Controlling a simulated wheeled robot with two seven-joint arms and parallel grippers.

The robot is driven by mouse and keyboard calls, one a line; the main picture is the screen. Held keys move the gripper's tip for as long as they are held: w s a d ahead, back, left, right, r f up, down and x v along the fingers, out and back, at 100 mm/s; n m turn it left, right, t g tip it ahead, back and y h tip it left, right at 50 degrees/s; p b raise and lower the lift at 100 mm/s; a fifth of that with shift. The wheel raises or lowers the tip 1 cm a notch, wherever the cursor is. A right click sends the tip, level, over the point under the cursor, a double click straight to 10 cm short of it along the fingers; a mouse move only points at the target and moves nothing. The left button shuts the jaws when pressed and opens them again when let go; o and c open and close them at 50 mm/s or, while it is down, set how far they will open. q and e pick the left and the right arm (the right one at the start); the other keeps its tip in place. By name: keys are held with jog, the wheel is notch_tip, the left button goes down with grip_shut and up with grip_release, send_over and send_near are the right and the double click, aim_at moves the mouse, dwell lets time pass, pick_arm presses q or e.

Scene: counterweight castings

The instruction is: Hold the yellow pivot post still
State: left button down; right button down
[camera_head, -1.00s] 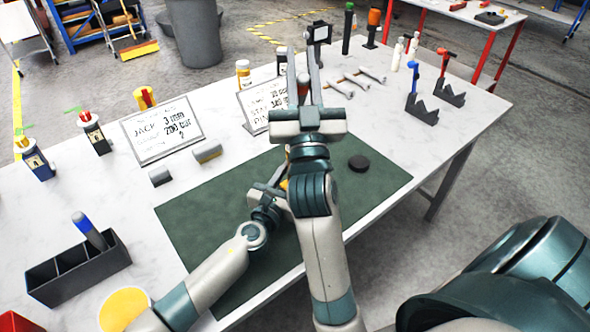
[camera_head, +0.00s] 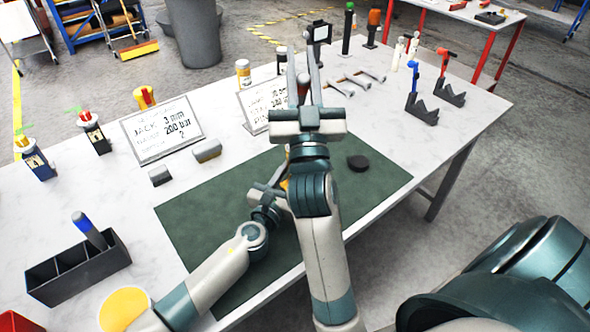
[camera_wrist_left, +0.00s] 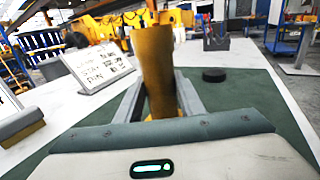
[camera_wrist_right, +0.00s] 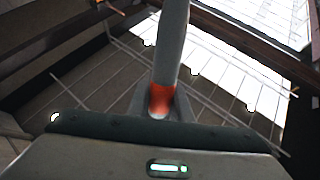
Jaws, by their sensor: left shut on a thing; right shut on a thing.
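The yellow pivot post (camera_wrist_left: 155,70) stands between the fingers of my left gripper (camera_wrist_left: 158,98) in the left wrist view, and they are shut on it. In the head view only a small yellow patch of the post (camera_head: 284,184) shows, beside my right forearm, above the green mat (camera_head: 210,222). My right gripper (camera_head: 303,88) is raised, with its fingers pointing up and away. In the right wrist view (camera_wrist_right: 160,105) it is shut on a grey rod (camera_wrist_right: 171,50) with an orange band at its lower end. The rod's far end is out of that view.
A dark round puck (camera_head: 358,162) lies on the mat, right of my right arm. Sign boards (camera_head: 162,130), small grey blocks (camera_head: 207,151) and a black compartment box (camera_head: 78,268) stand to the left. Hammers (camera_head: 358,80) and black V-shaped stands (camera_head: 422,110) are at the back right.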

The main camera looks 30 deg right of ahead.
pick_arm(q)
jog(key=shift+f, duration=0.15)
dwell(0.8)
jog(key=c, duration=1.2)
grip_release()
jog(key=shift+f, duration=0.1)
jog(key=shift+r, duration=0.2)
jog(key=c, duration=1.2)
jog(key=shift+o, duration=0.2)
grip_shut()
